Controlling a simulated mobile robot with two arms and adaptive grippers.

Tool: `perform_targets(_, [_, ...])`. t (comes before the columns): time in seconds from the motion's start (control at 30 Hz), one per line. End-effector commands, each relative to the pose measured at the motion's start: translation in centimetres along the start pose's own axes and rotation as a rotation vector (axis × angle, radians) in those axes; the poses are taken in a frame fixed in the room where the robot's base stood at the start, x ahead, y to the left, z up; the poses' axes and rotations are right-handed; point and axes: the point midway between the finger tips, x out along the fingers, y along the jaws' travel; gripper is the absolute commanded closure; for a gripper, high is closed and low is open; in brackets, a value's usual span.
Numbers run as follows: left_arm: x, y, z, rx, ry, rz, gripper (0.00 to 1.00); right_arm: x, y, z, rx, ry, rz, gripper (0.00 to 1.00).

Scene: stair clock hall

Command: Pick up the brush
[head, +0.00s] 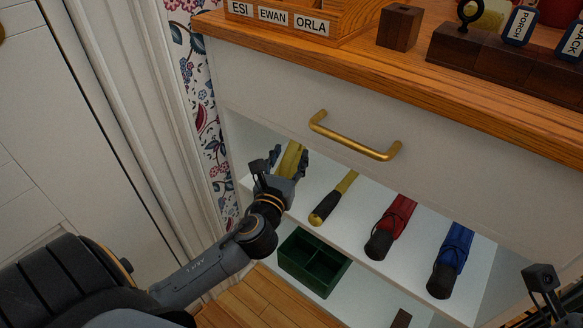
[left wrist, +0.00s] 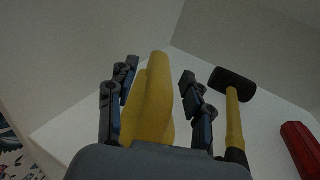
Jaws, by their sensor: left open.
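The brush, of which I see only a smooth yellow body (left wrist: 152,103), lies on the white shelf under the drawer. It also shows in the head view (head: 291,158); no bristles are visible. My left gripper (head: 287,163) reaches into the opening from the front left. Its fingers are open, one on each side of the yellow body, and gaps show beside it in the left wrist view (left wrist: 159,82). The near end of the brush is hidden behind the gripper. Part of what looks like my right gripper (head: 543,283) shows at the lower right; its fingers cannot be made out.
A mallet (left wrist: 234,105) with a black head and yellow handle lies right of the brush. A red umbrella (head: 393,225) and a blue umbrella (head: 452,258) lie farther right. The drawer handle (head: 352,138) is above. A green divided box (head: 312,262) sits below.

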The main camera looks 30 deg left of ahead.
Motion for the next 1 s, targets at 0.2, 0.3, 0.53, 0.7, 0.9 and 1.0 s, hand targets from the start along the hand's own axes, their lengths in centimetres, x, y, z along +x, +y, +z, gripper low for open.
perform_targets(0.2, [1.51,0.07,-0.01,0.001,0.001,0.001,0.49,0.24,-0.05,0.0,-0.002,0.016,-0.007,0.54])
perform_targets(0.3, [1.49,0.07,0.02,0.001,0.001,0.001,0.49,0.28,-0.05,0.01,-0.002,0.015,-0.006,0.54])
perform_targets(0.53, [1.47,0.07,0.02,0.001,0.001,0.001,0.82,0.09,0.06,0.5,-0.001,0.007,-0.005,0.54])
perform_targets(0.7, [1.46,0.06,0.07,0.001,0.0,0.0,1.0,0.09,0.06,0.5,-0.001,0.008,-0.005,0.54])
perform_targets(0.9, [1.45,0.06,0.09,0.001,0.0,0.0,1.0,0.12,0.06,0.48,-0.001,0.008,-0.005,0.54])
perform_targets(1.0, [1.46,0.06,0.31,0.001,-0.001,0.0,1.0,0.31,0.06,0.41,-0.001,0.01,-0.005,0.54])
